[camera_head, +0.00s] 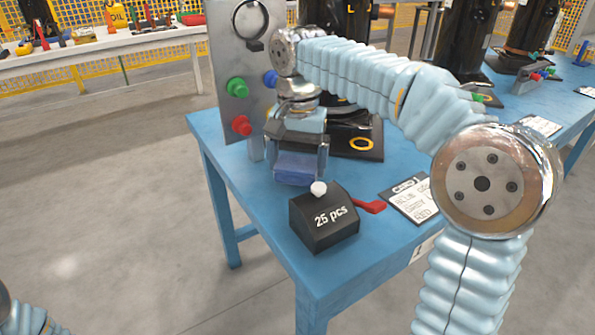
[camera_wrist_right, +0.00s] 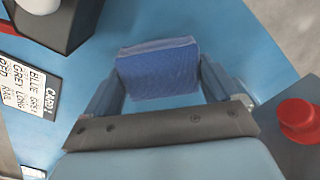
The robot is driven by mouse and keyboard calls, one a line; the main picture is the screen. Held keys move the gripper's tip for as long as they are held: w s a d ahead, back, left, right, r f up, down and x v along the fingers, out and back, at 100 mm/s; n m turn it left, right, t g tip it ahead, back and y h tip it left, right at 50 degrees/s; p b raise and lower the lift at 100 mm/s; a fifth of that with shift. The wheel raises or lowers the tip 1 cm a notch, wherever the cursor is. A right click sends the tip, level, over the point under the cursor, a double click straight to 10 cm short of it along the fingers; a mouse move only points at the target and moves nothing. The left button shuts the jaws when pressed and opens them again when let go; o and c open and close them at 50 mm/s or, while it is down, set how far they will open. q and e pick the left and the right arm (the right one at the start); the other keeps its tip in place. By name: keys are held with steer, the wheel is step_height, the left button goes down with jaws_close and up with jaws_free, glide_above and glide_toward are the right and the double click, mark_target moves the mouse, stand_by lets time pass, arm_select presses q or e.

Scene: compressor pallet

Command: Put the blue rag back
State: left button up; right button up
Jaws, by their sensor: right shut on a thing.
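The blue rag (camera_head: 297,170) is a folded block between the fingers of my right gripper (camera_head: 298,150), over the blue table (camera_head: 262,212) near its left side. In the right wrist view the rag (camera_wrist_right: 158,70) sits between the two fingertips of my right gripper (camera_wrist_right: 160,88), which is shut on it. I cannot tell whether the rag's underside touches the table. Of my left arm, only a part shows at the bottom left corner of the head view; its gripper is out of view.
A black box marked "25 pcs" (camera_head: 325,220) stands in front of the gripper. A red tool (camera_head: 370,206) and a printed card (camera_head: 408,199) lie right of it. A grey panel with green (camera_head: 237,88) and red (camera_head: 241,125) buttons stands behind. A black unit (camera_head: 356,140) stands beside the gripper.

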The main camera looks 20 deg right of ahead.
mark_target(298, 164)
step_height(298, 164, down, 3)
steer(key=shift+r, duration=0.15)
steer(key=o, duration=0.7)
steer(key=shift+o, duration=0.2)
steer(key=shift+r, duration=0.15)
step_height(298, 164, up, 12)
steer(key=p, duration=0.3)
steer(key=shift+s, duration=0.15)
